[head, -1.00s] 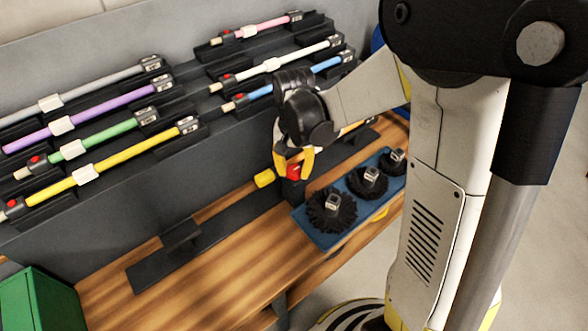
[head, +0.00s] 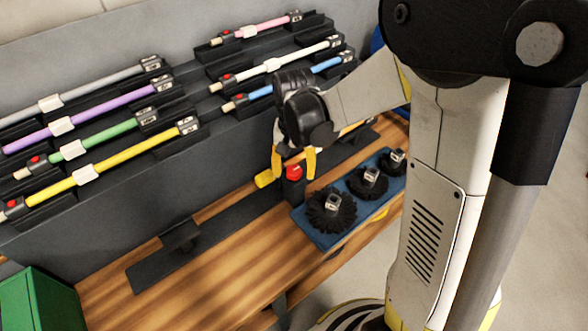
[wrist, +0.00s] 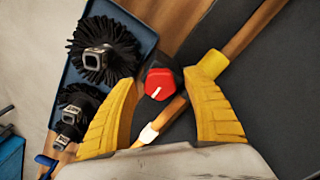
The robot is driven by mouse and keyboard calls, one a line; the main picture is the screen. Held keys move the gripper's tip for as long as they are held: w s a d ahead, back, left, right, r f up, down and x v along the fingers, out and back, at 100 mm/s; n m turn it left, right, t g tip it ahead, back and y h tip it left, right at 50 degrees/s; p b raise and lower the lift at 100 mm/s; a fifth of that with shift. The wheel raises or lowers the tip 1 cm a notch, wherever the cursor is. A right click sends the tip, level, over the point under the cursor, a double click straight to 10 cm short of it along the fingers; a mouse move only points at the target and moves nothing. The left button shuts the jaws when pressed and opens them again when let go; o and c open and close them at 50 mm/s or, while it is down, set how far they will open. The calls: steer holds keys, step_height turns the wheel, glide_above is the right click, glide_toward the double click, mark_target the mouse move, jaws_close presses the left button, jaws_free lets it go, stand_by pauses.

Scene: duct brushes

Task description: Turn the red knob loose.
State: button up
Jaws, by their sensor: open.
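The red knob (head: 294,172) sits upright at the dark holder on the bench, beside the blue tray. In the wrist view the knob (wrist: 160,84) shows a white line on its top face. My gripper (head: 294,163) is open just above the knob, one yellow finger on each side. In the wrist view a gap shows between the knob and each finger of my gripper (wrist: 171,78). The yellow end piece (head: 264,178) lies just left of the knob. Part of what lies below the knob is hidden by my fingers and palm.
The blue tray (head: 313,234) right of the knob holds three black round brushes. Several coloured poles rest on the dark rack (head: 150,150) behind. A low dark bracket (head: 182,237) stands on the bench at left, and a green box (head: 40,298) is at the lower left.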

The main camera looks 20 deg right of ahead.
mark_target(294, 170)
steer(key=shift+r, duration=0.15)
step_height(294, 170, up, 12)
stand_by(0.3)
steer(key=s+r+n+t, duration=0.2)
steer(key=s+n+t, duration=0.3)
steer(key=s, duration=0.7)
steer(key=shift+s+t, duration=0.4)
steer(key=shift+t, duration=0.7)
